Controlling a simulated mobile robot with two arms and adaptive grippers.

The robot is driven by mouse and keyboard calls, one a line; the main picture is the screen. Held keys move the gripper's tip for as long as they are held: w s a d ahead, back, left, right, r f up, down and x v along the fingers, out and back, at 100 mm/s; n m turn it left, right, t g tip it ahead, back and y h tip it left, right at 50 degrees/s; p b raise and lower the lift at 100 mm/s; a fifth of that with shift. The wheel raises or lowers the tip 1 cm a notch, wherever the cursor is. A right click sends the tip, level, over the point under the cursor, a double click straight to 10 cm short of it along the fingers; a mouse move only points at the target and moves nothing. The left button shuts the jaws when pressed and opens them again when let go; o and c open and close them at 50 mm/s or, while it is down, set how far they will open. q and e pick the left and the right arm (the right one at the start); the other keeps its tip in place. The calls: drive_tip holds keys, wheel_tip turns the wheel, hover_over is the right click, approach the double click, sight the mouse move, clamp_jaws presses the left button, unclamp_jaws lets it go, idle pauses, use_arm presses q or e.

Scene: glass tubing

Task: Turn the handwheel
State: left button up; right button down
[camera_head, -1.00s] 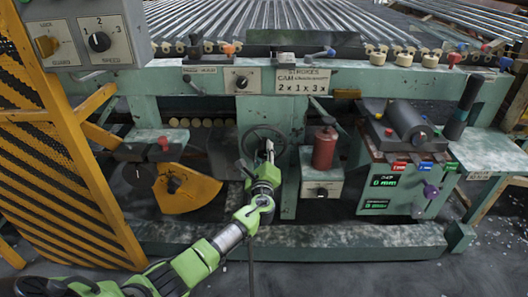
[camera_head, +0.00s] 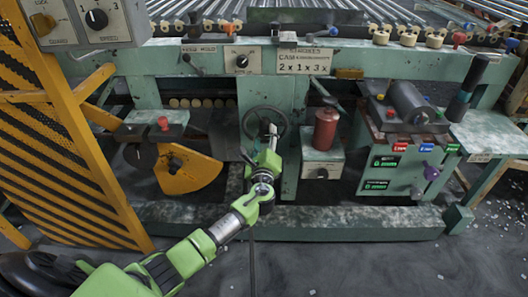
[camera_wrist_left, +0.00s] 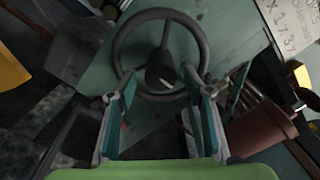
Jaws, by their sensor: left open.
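The dark handwheel (camera_head: 247,122) is mounted on the green machine post in the middle of the head view. In the left wrist view the handwheel (camera_wrist_left: 122,42) shows its round rim, spokes and dark hub. My left gripper (camera_head: 271,132) is at the wheel's right side in the head view. In the left wrist view my left gripper (camera_wrist_left: 160,90) is open, with one finger on each side of the hub and the lower rim between or just beyond them. I cannot tell whether the fingers touch the rim. My right gripper is not in view.
A red cylinder (camera_head: 326,128) on a pale box stands right of the wheel. A yellow guard piece (camera_head: 190,174) is at the left, beside a yellow striped fence (camera_head: 60,150). A green box with displays (camera_head: 400,170) is at the right. A low green beam (camera_head: 340,222) runs along the floor.

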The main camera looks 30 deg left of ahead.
use_arm(q)
drive_tip(key=v, duration=0.9)
drive_tip(key=shift+f, duration=0.1)
